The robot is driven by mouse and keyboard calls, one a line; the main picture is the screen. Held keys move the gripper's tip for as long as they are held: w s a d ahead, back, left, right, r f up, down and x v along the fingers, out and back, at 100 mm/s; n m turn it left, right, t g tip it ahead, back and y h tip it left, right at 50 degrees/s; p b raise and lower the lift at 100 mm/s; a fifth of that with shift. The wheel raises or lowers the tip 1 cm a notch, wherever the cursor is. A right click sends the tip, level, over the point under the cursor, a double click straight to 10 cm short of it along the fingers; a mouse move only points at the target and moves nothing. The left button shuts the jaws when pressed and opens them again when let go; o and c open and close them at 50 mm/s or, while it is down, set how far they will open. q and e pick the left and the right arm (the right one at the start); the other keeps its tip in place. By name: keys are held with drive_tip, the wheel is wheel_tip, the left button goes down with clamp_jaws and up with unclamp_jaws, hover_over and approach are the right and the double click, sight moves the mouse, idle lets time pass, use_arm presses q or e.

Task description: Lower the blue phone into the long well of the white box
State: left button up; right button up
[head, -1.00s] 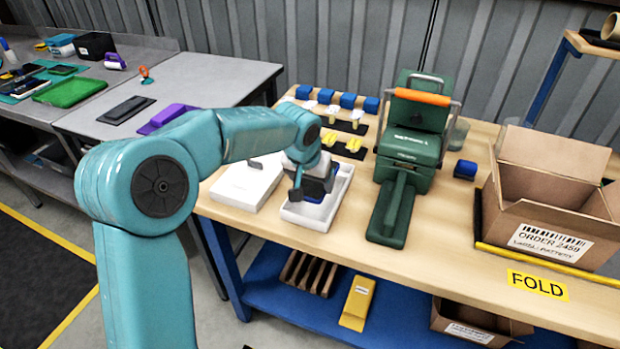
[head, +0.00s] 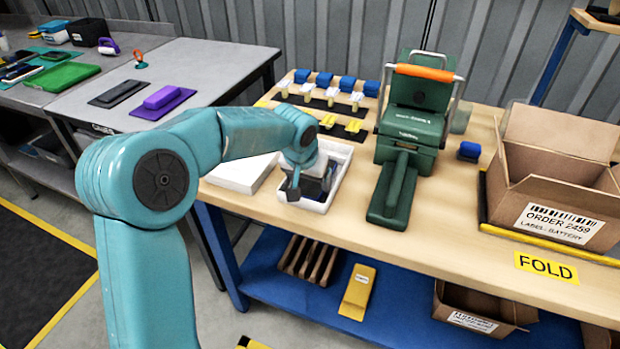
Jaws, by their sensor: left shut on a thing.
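The open white box (head: 317,207) stands on the wooden bench, left of the green press. My left gripper (head: 301,186) is over the front part of the box, shut on the dark blue phone (head: 318,188). The phone is at the box opening, low between the walls. The gripper and wrist hide much of it and of the long well, so I cannot tell how deep it sits or whether it touches the floor. My right gripper is not in view.
A flat white lid-like piece (head: 243,173) lies directly left of the box. The green press (head: 410,140) with an orange handle stands close on the right. Small yellow parts (head: 340,124) lie behind. An open carton (head: 555,185) stands far right.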

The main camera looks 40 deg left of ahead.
use_arm(q)
drive_tip(key=shift+f+b, duration=0.25)
drive_tip(key=shift+b, duration=0.05)
idle(0.5)
idle(0.3)
drive_tip(key=o, duration=1.1)
drive_tip(key=shift+c, duration=0.6)
wheel_tip(320, 180, up, 7)
drive_tip(key=p, duration=0.5)
drive_tip(key=shift+r+p, duration=0.2)
drive_tip(key=shift+p, duration=0.15)
drive_tip(key=shift+f, duration=0.1)
